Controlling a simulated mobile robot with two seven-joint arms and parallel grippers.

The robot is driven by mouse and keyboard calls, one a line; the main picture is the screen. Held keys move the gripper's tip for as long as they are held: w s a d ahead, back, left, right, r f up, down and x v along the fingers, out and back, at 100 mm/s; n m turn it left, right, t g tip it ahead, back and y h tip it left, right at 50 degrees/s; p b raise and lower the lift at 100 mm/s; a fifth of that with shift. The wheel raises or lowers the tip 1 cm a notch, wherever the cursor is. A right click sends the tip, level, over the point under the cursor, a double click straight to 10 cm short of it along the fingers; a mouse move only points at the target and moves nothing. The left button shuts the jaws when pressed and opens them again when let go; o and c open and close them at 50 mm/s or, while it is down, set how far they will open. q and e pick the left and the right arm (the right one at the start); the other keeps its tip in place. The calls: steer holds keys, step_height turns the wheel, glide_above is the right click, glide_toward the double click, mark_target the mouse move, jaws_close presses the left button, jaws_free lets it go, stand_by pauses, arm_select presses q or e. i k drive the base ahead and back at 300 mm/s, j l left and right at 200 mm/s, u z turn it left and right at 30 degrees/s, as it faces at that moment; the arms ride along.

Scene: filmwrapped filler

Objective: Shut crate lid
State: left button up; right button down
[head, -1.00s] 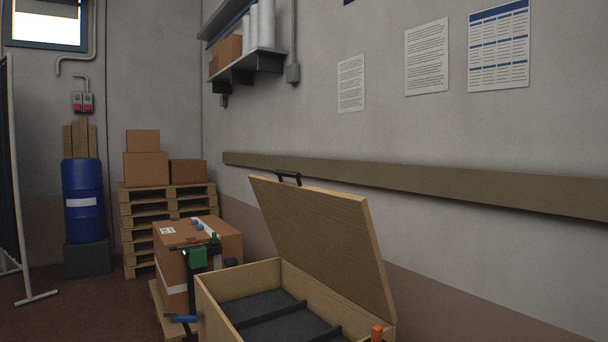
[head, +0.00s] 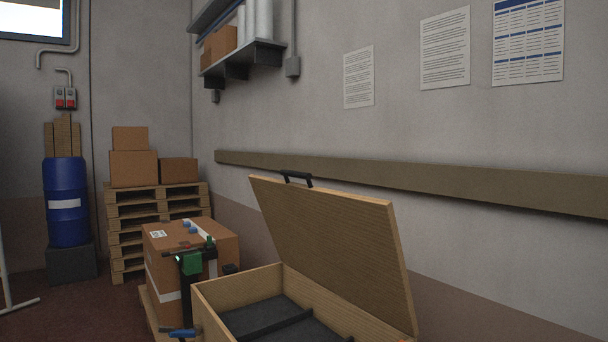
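The wooden crate (head: 238,288) stands at the bottom centre of the head view. Its near part is cut off by the lower edge of the picture. Its lid (head: 335,240) is raised and leans back toward the wall, with a black handle (head: 297,178) on its top edge. The inside has a dark lining (head: 262,312) and a dark divider. Neither of my grippers shows in the head view.
Left of the crate, a cardboard box (head: 220,243) on a pallet carries a green and black tool (head: 192,263). Stacked pallets (head: 128,228) with cartons and a blue drum (head: 66,200) stand farther back. A wooden rail (head: 430,183) runs along the wall behind the lid.

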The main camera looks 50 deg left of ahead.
mark_target(348, 244)
steer(key=j, duration=0.6)
steer(key=k+j+z, duration=0.1)
steer(key=j, duration=1.05)
steer(key=k+j+z, duration=0.1)
steer(key=j, duration=0.45)
